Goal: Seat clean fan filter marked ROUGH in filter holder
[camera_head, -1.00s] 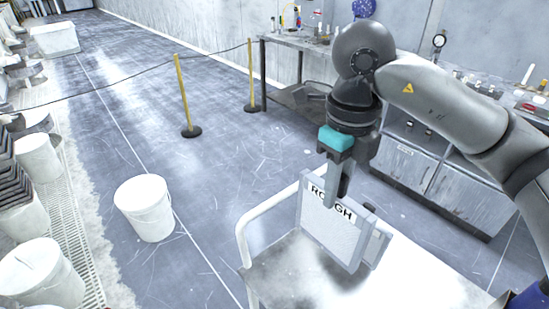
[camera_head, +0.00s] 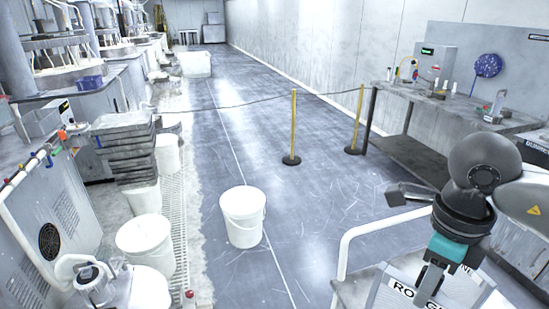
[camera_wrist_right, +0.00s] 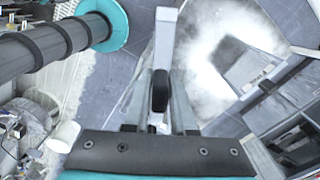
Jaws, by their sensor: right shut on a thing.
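The filter marked ROUGH (camera_head: 405,291) is a pale grey panel at the bottom right of the head view, its lower part cut off. My right gripper (camera_head: 432,284) is shut on its upper edge, and the label is partly covered by the finger. In the right wrist view the pale panel edge (camera_wrist_right: 165,35) stands at the dark finger (camera_wrist_right: 160,92). My left gripper is not in view. I cannot clearly make out the filter holder; a dark round grille (camera_head: 49,241) shows on the grey cabinet at the left.
A white-railed cart (camera_head: 345,245) stands at the filter. White buckets (camera_head: 243,215) stand on the floor and along the left machines. Yellow posts (camera_head: 293,125) carry a rope across the aisle. A workbench (camera_head: 425,95) is at right. The middle floor is mostly clear.

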